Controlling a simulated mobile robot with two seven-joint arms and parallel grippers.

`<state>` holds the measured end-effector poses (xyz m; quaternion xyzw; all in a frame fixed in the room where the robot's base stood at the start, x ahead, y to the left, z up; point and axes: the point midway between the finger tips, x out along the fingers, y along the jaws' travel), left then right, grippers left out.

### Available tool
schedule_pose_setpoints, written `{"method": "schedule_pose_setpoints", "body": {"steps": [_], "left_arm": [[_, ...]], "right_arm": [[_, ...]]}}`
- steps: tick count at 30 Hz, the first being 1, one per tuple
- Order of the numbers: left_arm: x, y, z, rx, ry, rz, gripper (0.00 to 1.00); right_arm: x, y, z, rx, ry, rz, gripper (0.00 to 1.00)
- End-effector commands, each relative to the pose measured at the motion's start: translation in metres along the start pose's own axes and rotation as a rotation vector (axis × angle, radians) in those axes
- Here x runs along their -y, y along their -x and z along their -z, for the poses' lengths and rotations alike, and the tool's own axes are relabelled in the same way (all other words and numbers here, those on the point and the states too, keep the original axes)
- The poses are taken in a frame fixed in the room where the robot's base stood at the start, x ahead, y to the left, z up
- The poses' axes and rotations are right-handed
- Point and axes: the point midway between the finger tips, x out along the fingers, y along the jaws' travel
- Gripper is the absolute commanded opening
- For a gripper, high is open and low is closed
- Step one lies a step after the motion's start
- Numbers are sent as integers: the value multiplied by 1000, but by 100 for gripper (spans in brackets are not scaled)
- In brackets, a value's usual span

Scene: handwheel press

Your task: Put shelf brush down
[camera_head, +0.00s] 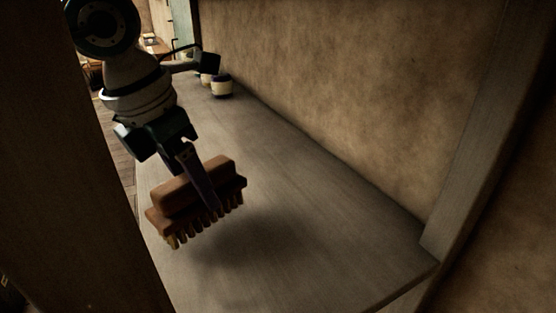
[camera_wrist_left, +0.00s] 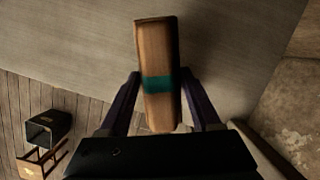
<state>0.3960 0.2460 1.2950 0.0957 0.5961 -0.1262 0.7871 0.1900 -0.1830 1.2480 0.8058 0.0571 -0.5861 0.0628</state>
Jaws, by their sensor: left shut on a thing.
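The shelf brush (camera_head: 190,199) is a brown wooden block with a raised grip and pale bristle tufts pointing down. My left gripper (camera_head: 207,190) is shut on the brush's grip. The brush hangs above the grey shelf board (camera_head: 290,190), with a dark shadow on the board to its right. In the left wrist view the brush (camera_wrist_left: 157,60) shows as an upright wooden bar with a teal band, between the two fingers of the left gripper (camera_wrist_left: 160,90). My right gripper is not in view.
A small cream and dark pot (camera_head: 221,86) stands at the board's far end. A brown wall (camera_head: 350,90) runs along the right, and a wooden post (camera_head: 470,130) stands at the right. The board's middle is bare. A dark crate-like object (camera_wrist_left: 48,127) is on the floor.

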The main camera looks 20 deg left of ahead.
Motion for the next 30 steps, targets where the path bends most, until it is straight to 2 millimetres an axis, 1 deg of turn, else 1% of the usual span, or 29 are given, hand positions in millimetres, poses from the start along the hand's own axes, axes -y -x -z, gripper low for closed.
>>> {"method": "schedule_pose_setpoints", "body": {"steps": [1,4,11,15,16,23,30], "left_arm": [[0,-13,4,-2,0,1,0],[0,-27,8,-2,0,0,0],[0,-26,8,0,0,0,0],[0,-30,9,0,0,0,0],[0,-28,9,-1,0,0,68],[0,-28,9,-1,0,0,94],[0,-28,9,-1,0,0,94]], "right_arm": [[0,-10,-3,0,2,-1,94],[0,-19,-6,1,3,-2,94],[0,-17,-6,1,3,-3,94],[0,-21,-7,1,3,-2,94],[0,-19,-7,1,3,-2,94],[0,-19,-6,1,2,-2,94],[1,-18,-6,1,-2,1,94]]}}
